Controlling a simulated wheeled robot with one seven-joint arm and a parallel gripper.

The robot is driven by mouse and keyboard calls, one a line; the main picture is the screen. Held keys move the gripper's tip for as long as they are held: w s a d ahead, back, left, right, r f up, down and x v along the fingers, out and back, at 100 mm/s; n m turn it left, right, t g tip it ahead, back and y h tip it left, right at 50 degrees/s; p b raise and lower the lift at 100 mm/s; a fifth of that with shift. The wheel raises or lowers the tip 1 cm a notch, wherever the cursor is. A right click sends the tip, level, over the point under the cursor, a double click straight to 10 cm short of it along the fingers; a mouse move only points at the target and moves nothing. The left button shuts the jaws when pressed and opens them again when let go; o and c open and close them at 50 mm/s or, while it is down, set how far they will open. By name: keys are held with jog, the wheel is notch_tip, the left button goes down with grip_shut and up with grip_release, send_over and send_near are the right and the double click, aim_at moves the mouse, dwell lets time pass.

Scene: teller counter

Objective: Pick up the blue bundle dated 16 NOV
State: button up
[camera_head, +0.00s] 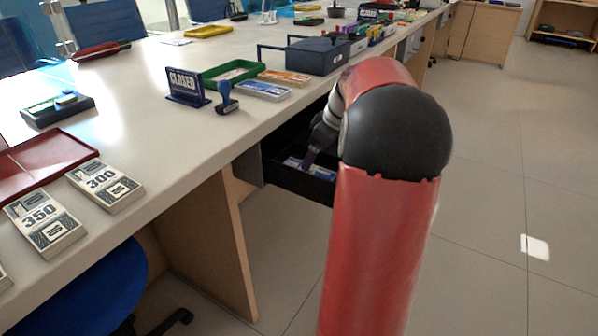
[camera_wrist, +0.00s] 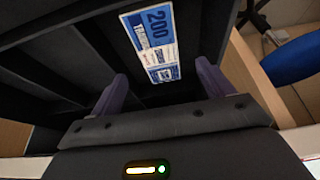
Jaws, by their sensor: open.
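A blue-and-white bundle (camera_wrist: 150,40) marked 200 lies in an open dark drawer (camera_head: 300,184). Its date is too small to read. In the wrist view, my gripper (camera_wrist: 162,75) is open, one finger to each side of the bundle's near end, with no contact visible. In the head view, my gripper (camera_head: 310,157) reaches down into the drawer and my arm hides part of it. Another blue-and-white bundle (camera_head: 262,90) lies on the counter; its date cannot be read either.
The drawer has dark dividers (camera_wrist: 75,50) left of the bundle. On the counter (camera_head: 150,100) above stand a CLOSED sign (camera_head: 186,86), a stamp (camera_head: 227,98), a green tray (camera_head: 232,72), an orange bundle (camera_head: 285,77) and a dark box (camera_head: 318,56). Open floor lies right.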

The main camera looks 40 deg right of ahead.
aim_at(311, 172)
jog(key=x, duration=0.5)
jog(key=shift+f, duration=0.35)
